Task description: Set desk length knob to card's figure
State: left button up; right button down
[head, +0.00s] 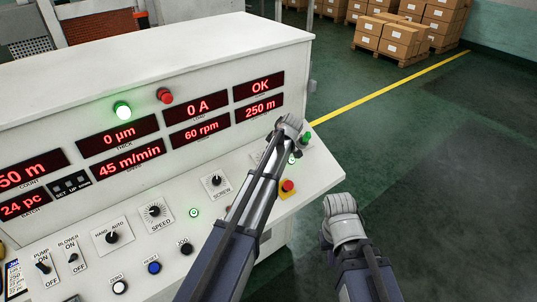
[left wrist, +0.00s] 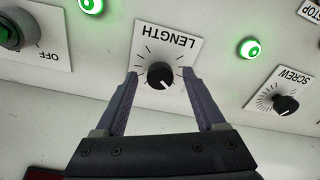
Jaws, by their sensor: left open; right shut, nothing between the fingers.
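The black length knob (left wrist: 160,75) sits on a white plate marked LENGTH, upside down in the left wrist view. Its white pointer mark points down and slightly right there. My left gripper (left wrist: 159,82) is open, one finger on each side of the knob, with small gaps visible. In the head view my left arm hides this knob. The card (head: 14,277) stands at the panel's lower left, cut by the picture edge; its figures are too small to read surely. A red display (head: 262,107) reads 250 m. My right gripper (head: 345,215) is shut and empty, off the desk's right side.
The screw knob (head: 216,180) and speed knob (head: 155,211) are nearby. A red stop button (head: 288,187) and green lit buttons lie close to my left arm. Boxes on pallets (head: 395,40) stand far back; the floor at right is free.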

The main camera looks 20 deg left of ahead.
pick_arm(q)
jog(key=p+v, duration=0.6)
jog(key=v, duration=0.1)
jog(key=shift+d+r, duration=0.15)
jog(key=shift+r, duration=0.05)
jog(key=s+d+f+m+g+h+b, duration=0.1)
jog(key=s+d+f+m+b, duration=0.3)
jog(key=s, duration=0.7)
jog(key=s+d+f+m+g+h+b, duration=0.1)
jog(key=s+d+f+m+b, duration=0.3)
jog(key=s, duration=0.7)
jog(key=s+d+f+m+g+h+b, duration=0.1)
jog(key=s+d+f+m+b, duration=0.3)
jog(key=s+f+m+b, duration=0.3)
jog(key=s+f+m, duration=0.3)
jog(key=s, duration=0.1)
jog(key=shift+s+d+g+h, duration=0.3)
jog(key=shift+s+d+g, duration=0.05)
jog(key=shift+d+g, duration=0.05)
jog(key=shift+c, duration=0.4)
